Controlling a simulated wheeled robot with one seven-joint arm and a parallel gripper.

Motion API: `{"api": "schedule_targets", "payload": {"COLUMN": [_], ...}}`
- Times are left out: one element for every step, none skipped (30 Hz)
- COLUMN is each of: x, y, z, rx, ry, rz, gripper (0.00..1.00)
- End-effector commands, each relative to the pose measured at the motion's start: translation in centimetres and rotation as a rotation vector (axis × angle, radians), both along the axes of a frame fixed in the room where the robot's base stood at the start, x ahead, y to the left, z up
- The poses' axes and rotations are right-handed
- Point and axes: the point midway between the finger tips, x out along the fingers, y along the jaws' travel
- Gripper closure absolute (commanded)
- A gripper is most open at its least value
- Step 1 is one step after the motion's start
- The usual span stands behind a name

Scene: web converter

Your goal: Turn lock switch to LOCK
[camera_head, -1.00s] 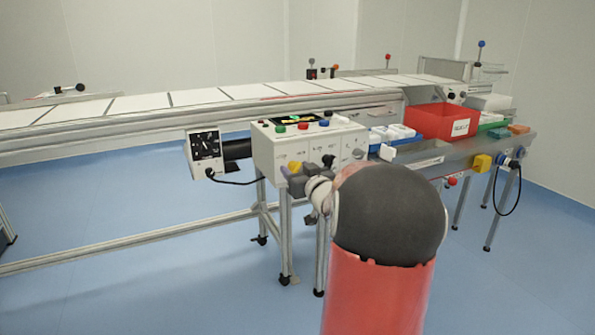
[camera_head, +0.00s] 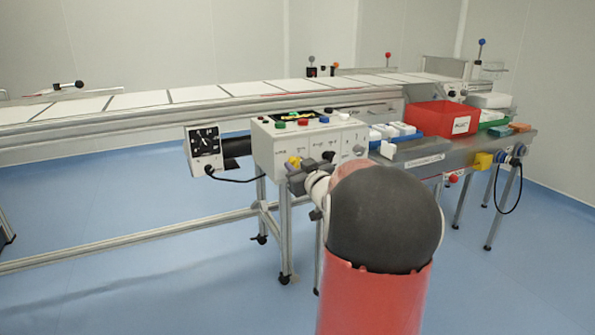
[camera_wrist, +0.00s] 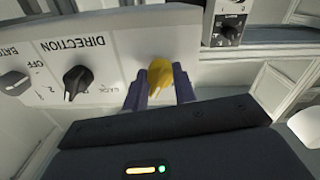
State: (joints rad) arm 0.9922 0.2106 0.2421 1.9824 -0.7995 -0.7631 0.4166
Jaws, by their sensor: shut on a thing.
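The lock switch is a yellow knob (camera_wrist: 160,77) on the light control panel, seen upside down in the wrist view. It also shows on the front of the control box in the head view (camera_head: 294,162). My gripper (camera_wrist: 160,88) has one dark finger on each side of the yellow knob and is shut on it. In the head view my gripper (camera_head: 299,174) is at the box front, partly hidden by my arm. The knob's pointer and the small lettering beside it are too unclear to read.
A dial unit (camera_head: 205,151) hangs left of the control box (camera_head: 275,150). A red bin (camera_head: 440,119) stands on the bench at right. The floor in front is open.

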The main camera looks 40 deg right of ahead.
Motion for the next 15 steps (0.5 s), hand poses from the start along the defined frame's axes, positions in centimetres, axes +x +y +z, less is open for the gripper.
{"api": "schedule_targets", "payload": {"x": [0.03, 0.03, 0.06, 0.04, 0.05, 0.06, 0.05, 0.04, 0.04, 0.03, 0.03, 0.05, 0.05, 0.03, 0.04], "y": [0.09, 0.11, 0.15, 0.11, 0.11, 0.11, 0.11, 0.13, 0.13, 0.13, 0.12, 0.12, 0.12, 0.09, 0.1], "z": [-0.41, -0.44, -0.49, -0.52, -0.54, -0.54, -0.53, -0.52, -0.52, -0.52, -0.52, -0.53, -0.54, -0.55, -0.57], "rx": [-0.037, -0.061, -0.096, -0.122, -0.15, -0.187, -0.215, -0.244, -0.28, -0.307, -0.336, -0.373, -0.401, -0.428, -0.465], "ry": [0.008, 0.014, 0.023, 0.03, 0.036, 0.044, 0.051, 0.058, 0.067, 0.073, 0.08, 0.089, 0.097, 0.103, 0.112], "rz": [0.001, 0.002, 0.003, 0.002, 0.001, 0.001, 0.002, 0.002, 0.002, 0.002, 0.002, 0.002, 0.002, 0.001, 0.002], "gripper": [0.96, 0.96, 0.96, 0.96, 0.96, 0.96, 0.96, 0.96, 0.96, 0.96, 0.96, 0.96, 0.96, 0.96, 0.96]}}
